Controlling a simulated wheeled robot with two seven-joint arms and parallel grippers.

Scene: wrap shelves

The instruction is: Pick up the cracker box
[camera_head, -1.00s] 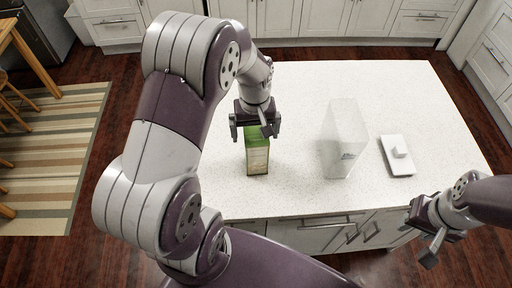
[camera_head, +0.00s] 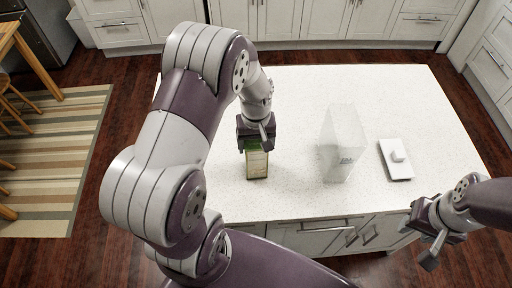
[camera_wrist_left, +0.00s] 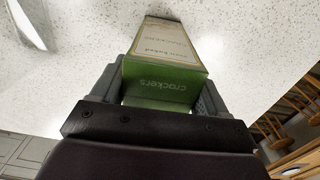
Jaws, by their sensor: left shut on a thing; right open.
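The cracker box (camera_head: 257,165) is a tall green and cream box on the white countertop, left of its middle and near the front edge. My left gripper (camera_head: 256,143) is above it, shut on its top end. In the left wrist view the cracker box (camera_wrist_left: 163,75) shows its green end with the word "crackers" between the two fingers of my left gripper (camera_wrist_left: 160,92). I cannot tell whether the box still touches the counter. My right gripper (camera_head: 432,243) is open and empty, in front of the counter at the lower right.
The white countertop (camera_head: 290,100) has a translucent upright container (camera_head: 341,145) right of the box. A flat white lidded piece (camera_head: 396,160) lies further right. The counter's back area is clear. Stools and a striped rug are at the left.

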